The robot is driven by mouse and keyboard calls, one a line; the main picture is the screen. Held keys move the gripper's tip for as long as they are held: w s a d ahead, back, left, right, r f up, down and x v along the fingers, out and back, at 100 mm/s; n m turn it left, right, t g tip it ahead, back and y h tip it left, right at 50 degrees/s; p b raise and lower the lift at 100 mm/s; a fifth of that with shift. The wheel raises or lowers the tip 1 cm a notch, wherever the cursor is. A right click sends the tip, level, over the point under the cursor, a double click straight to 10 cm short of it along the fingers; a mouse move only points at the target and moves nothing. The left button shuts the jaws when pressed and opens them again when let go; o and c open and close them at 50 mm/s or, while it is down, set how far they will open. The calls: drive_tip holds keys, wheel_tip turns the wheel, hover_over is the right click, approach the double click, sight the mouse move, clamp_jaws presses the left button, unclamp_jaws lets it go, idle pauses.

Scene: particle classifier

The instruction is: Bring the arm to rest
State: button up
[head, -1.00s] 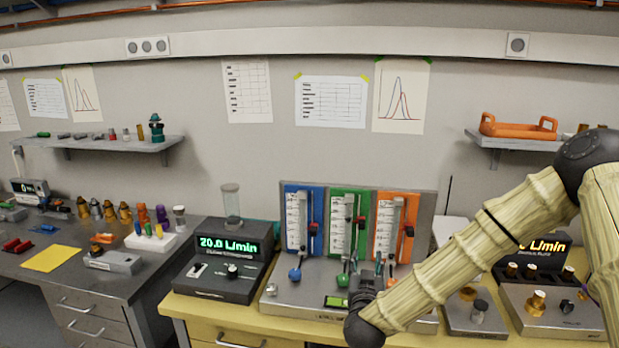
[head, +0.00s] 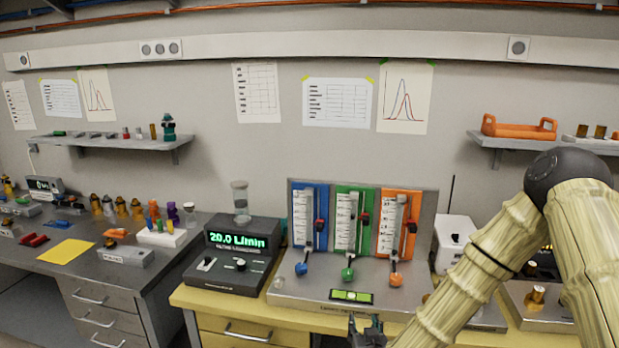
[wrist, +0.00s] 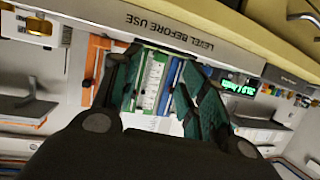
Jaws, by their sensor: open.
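My gripper (head: 366,328) shows at the bottom edge of the head view, in front of the bench with the flow panel. In the wrist view my gripper (wrist: 160,95) has its two green-padded fingers spread apart, with nothing between them. The flow panel (head: 318,290) behind it carries blue, green and orange flow meters, each with a coloured knob below. My arm, with pale ribbed links and a dark elbow, comes in from the right. Most of the wrist is below the head view's edge.
A black flow readout box (head: 232,258) showing 20.0 L/min stands left of the panel. A white box (head: 454,240) stands right of it, partly behind my arm. A grey bench with bottles and a yellow sheet (head: 66,252) is at left. An orange tray (head: 519,128) sits on the right shelf.

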drive_tip(key=s+d+f+g+y, duration=0.15)
drive_tip(key=s+f+g, duration=0.65)
drive_tip(key=s+f, duration=1.25)
drive_tip(key=s+d+f+g, duration=0.2)
drive_tip(key=s+d+g, duration=0.1)
drive_tip(key=s, duration=0.8)
drive_tip(key=s+d+f+g+h, duration=0.1)
drive_tip(key=s+d+f+g, duration=0.2)
drive_tip(key=s, duration=0.8)
drive_tip(key=shift+d, duration=0.5)
drive_tip(key=shift+c, duration=0.8)
drive_tip(key=shift+w, duration=0.1)
